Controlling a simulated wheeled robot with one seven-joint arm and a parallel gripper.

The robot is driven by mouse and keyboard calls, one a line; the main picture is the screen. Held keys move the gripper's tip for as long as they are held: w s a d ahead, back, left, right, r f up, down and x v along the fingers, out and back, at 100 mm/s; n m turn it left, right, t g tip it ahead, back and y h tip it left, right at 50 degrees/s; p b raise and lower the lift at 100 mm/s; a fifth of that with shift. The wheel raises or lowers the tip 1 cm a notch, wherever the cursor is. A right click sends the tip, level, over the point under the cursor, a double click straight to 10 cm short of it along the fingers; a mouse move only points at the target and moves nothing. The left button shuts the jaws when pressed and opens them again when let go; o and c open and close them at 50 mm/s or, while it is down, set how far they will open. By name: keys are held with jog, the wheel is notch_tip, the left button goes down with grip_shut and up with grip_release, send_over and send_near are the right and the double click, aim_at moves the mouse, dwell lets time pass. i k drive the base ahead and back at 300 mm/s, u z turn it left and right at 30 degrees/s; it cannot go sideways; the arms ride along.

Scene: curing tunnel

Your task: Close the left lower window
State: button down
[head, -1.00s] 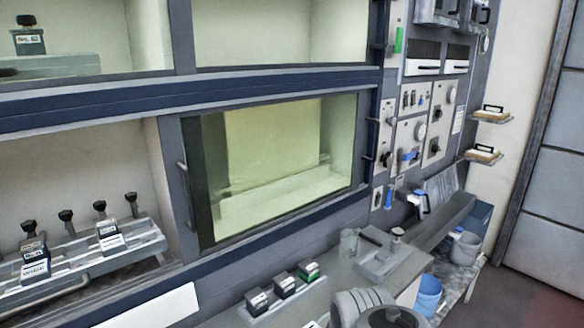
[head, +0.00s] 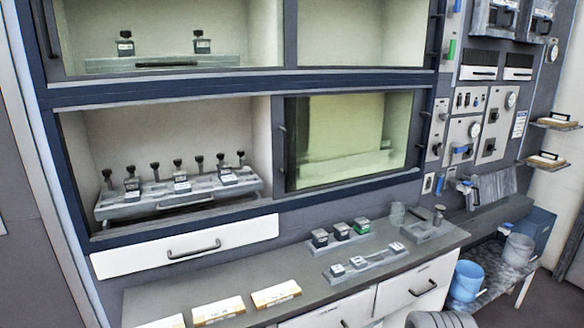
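The lower cabinet row has two bays. Its left bay is open at the front, with a grey rack (head: 160,203) of several black-capped bottles inside. A dark-framed, yellow-green tinted glass window (head: 345,135) covers the right bay. An upright bar handle (head: 282,147) stands at the left edge of that pane, near the middle post. Whether one pane or two overlap there, I cannot tell. My gripper is not in view; only grey rounded parts, likely of my arm, show at the bottom right.
A white drawer (head: 190,247) with a bar handle is below the open bay. The grey worktop (head: 270,262) in front carries small bottle racks and pale blocks (head: 276,294). A control panel (head: 480,110) and blue bucket (head: 466,281) are at the right.

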aim_at(279, 134)
jog(key=u, duration=0.45)
jog(key=i, duration=0.4)
jog(key=u, duration=0.3)
